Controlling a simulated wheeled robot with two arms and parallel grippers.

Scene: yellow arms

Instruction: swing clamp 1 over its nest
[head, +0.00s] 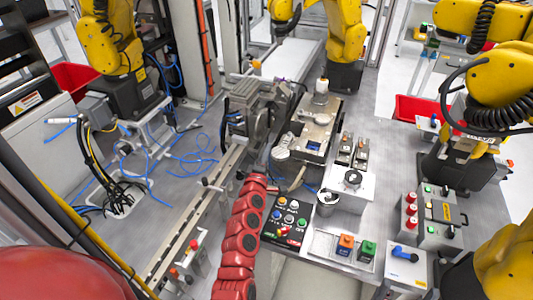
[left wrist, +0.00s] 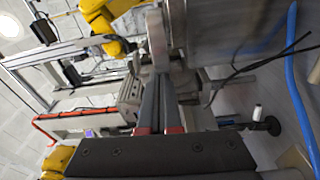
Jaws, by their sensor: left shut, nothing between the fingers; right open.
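No clamp is clear in that view. My right gripper is not in view.
A control panel (head: 288,222) lies right of my arm. A grey box with a black knob (head: 338,188) and a tray (head: 325,247) with orange and green blocks stand farther right. A long rail (head: 190,222) runs on the left. Blue cables cross the left table.

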